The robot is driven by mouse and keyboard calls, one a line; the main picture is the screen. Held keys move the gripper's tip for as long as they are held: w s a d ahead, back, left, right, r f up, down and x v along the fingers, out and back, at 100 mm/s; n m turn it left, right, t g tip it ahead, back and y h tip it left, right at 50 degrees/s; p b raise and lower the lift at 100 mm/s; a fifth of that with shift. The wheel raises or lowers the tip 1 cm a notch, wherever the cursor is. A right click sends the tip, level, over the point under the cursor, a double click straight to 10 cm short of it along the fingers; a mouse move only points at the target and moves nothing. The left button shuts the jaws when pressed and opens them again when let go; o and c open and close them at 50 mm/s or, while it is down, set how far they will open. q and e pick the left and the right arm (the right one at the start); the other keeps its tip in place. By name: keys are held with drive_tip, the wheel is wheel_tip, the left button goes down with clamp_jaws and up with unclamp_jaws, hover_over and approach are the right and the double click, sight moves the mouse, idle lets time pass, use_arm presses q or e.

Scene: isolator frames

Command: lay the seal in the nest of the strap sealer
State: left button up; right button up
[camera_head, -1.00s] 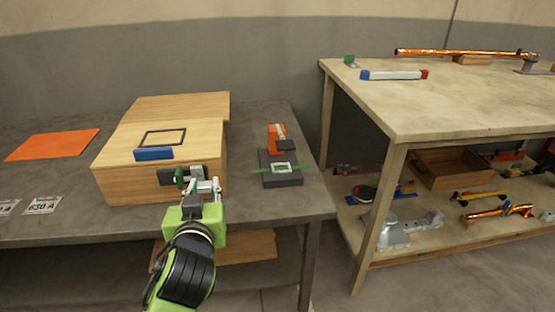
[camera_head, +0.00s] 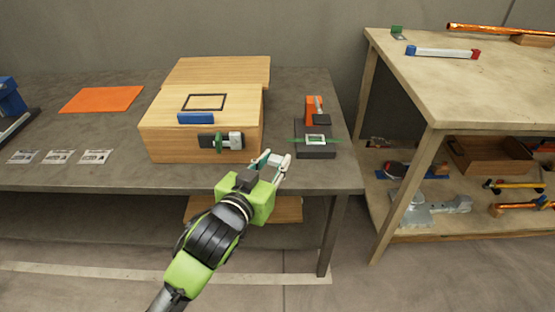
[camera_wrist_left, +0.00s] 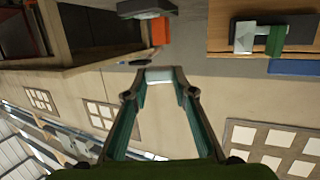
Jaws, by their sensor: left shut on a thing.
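My left gripper (camera_head: 275,163) is shut on the seal, a small pale grey piece (camera_wrist_left: 165,76) held across its fingertips in the left wrist view. In the head view the gripper is in front of the bench's front edge, right of the wooden box and left of the strap sealer. The strap sealer (camera_head: 316,153) stands on the bench with a dark base and an orange upright part. A pale square frame, which looks like the nest (camera_head: 315,139), sits on the base with a green strap across it. My right gripper is not in view.
The wooden box (camera_head: 185,152) carries a blue bar and a dark fitting with green and grey parts (camera_head: 220,141). An orange sheet (camera_head: 101,99) and labels lie at left. A taller pale table (camera_head: 480,95) stands close right of the bench.

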use_arm(q)
drive_tip(key=shift+w+d, duration=0.1)
drive_tip(key=w+f+b, duration=0.1)
drive_tip(key=w+f, duration=0.2)
drive_tip(key=w, duration=0.1)
drive_tip(key=w+f+b, duration=0.1)
drive_tip(key=w+f, duration=0.2)
drive_tip(key=w, duration=0.1)
drive_tip(key=w+f+b, duration=0.1)
drive_tip(key=w+f, duration=0.2)
drive_tip(key=w, duration=0.1)
drive_tip(key=shift+w+b, duration=0.4)
drive_tip(key=shift+w+f, duration=0.3)
drive_tip(key=shift+f, duration=0.05)
wheel_tip(320, 180, down, 3)
drive_tip(key=shift+w+r+b, duration=0.15)
drive_tip(key=shift+b, duration=0.5)
drive_tip(key=shift+f, duration=0.3)
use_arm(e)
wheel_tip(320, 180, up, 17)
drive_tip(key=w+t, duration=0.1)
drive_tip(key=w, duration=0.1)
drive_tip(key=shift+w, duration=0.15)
use_arm(q)
drive_tip(key=shift+f, duration=0.1)
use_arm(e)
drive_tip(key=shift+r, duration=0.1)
